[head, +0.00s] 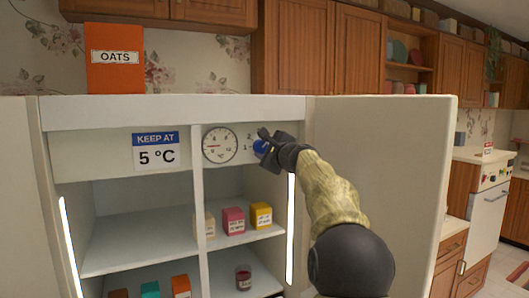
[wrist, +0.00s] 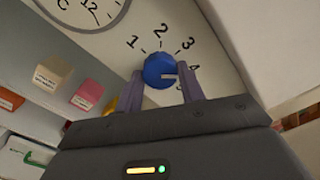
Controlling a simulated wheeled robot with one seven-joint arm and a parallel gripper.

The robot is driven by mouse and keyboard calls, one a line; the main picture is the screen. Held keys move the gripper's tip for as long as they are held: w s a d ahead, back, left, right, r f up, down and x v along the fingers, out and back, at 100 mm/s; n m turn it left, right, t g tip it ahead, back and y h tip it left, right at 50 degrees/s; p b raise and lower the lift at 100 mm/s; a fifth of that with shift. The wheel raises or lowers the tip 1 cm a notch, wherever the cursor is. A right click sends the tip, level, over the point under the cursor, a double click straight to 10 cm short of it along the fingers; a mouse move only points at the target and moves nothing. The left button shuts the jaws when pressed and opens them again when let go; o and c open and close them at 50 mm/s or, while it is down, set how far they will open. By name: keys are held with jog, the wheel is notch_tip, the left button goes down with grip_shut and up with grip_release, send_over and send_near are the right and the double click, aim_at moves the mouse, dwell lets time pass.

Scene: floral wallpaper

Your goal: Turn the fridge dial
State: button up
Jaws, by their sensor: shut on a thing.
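The blue fridge dial (wrist: 158,69) sits on a pale panel with the numbers 1 to 5 around it. Its white mark points right in the wrist view, near the partly hidden 4. My gripper (wrist: 162,84) is shut on the dial, with one finger on each side. In the head view, my gripper (head: 268,143) covers much of the dial (head: 260,147) and its scale. Left of the dial is a round thermometer (head: 220,145) with a red needle pointing left; its exact reading is too small to tell. A sign (head: 156,151) reads "KEEP AT 5 °C".
The fridge stands open, its door (head: 375,170) swung out at right, close to my arm. Small boxes, including a pink one (head: 233,221) and a yellow one (head: 261,215), and a jar (head: 243,278) stand on the shelves. An orange oats box (head: 115,57) stands on top.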

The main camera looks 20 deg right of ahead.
jog(key=shift+f, duration=0.1)
jog(key=o, duration=1)
jog(key=shift+c, duration=0.2)
jog(key=shift+s+b, duration=0.4)
jog(key=shift+s, duration=0.1)
jog(key=s+b, duration=0.6)
jog(key=s, duration=1)
jog(key=shift+s+d+b, duration=0.2)
jog(key=shift+d+b, duration=0.05)
jog(key=shift+b, duration=0.05)
